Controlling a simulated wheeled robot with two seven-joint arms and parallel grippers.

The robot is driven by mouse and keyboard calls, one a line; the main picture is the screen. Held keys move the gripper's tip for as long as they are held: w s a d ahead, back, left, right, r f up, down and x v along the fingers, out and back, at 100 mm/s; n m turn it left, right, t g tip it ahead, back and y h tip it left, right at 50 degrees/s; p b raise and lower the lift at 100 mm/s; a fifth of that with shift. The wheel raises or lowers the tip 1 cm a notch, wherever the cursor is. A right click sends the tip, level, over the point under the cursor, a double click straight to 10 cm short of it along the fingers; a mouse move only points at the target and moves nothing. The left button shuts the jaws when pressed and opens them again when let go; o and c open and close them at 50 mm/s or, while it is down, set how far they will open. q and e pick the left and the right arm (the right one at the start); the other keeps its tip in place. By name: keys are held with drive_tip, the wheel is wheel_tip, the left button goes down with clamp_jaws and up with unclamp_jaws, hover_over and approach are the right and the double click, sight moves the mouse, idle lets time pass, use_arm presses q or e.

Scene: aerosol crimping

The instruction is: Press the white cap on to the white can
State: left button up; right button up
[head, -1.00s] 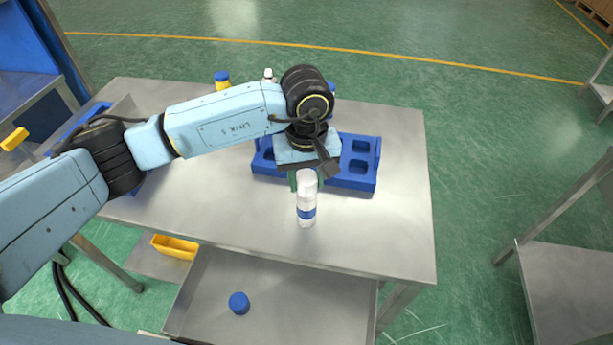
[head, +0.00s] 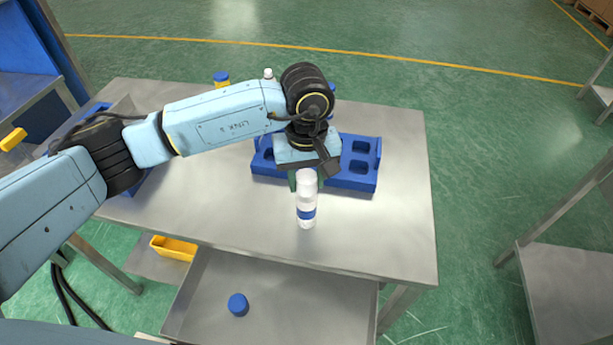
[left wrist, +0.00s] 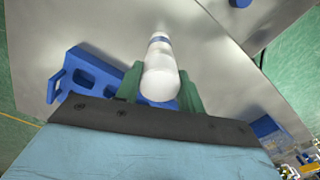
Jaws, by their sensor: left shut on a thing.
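The white can (head: 306,222) with a blue band stands upright on the metal table, in front of the blue rack. My left gripper (head: 306,181) is shut on the white cap (head: 306,176) directly above the can, its dark green fingers on either side. In the left wrist view the cap (left wrist: 160,84) sits between the green fingers, with the can (left wrist: 158,42) lined up beyond it. Cap and can look in line and touching or nearly so; I cannot tell whether the cap is seated. My right gripper is not in view.
A blue rack (head: 352,182) with square openings stands just behind the can. A yellow can with a blue top (head: 222,78) and a white-topped item (head: 268,73) show behind my arm. A blue cap (head: 238,304) lies in the lower metal tray (head: 300,300). The table's right side is clear.

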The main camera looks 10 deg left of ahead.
sight(306, 177)
use_arm(q)
drive_tip(key=shift+b, duration=0.4)
idle(0.4)
drive_tip(key=o, duration=1.6)
drive_tip(key=shift+c, duration=0.2)
drive_tip(key=shift+r+p, duration=1.3)
drive_tip(key=shift+r, duration=2.2)
drive_tip(key=shift+c, duration=0.4)
